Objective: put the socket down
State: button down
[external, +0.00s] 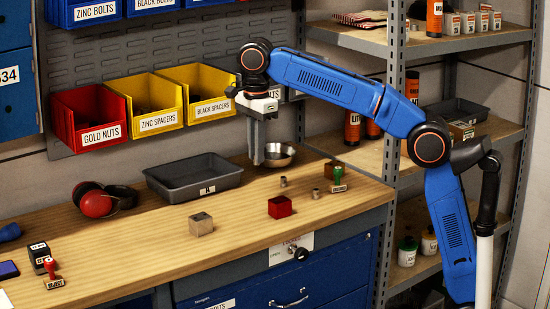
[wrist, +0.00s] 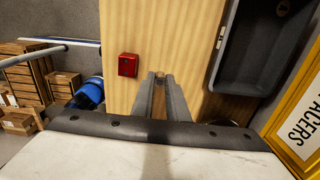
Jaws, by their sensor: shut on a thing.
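My gripper (external: 258,162) is at the back of the bench, upright with its fingers pointing down, just left of and partly in front of a metal bowl (external: 283,158). In the wrist view my gripper's two grey fingers (wrist: 160,80) are close together around a small thing at their tips, which I take for the socket (wrist: 159,75). The fingers hide most of it, and it cannot be made out in the external view. Two small metal cylinders, one nearer (external: 316,194) and one farther (external: 283,181), stand on the bench to the right of my gripper.
A grey tray (external: 158,186) lies left of my gripper; it also shows in the wrist view (wrist: 228,70). A red cube (external: 280,207) and a beige cube (external: 200,225) stand nearer the front. A brown block (external: 334,168) and green-handled stamp (external: 338,180) are at the right.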

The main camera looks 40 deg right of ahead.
jog(key=w+a+f, duration=0.2)
jog(key=a, duration=0.4)
jog(key=w+a+f, duration=0.2)
jog(key=a, duration=0.4)
jog(key=shift+w+a+f, duration=0.1)
jog(key=shift+w+f, duration=0.05)
jog(key=shift+f, duration=3.9)
jog(key=shift+f, duration=0.1)
jog(key=c, duration=1.7)
grip_release()
jog(key=shift+c, duration=0.2)
notch_tip(320, 180, up, 8)
jog(key=shift+f, duration=0.1)
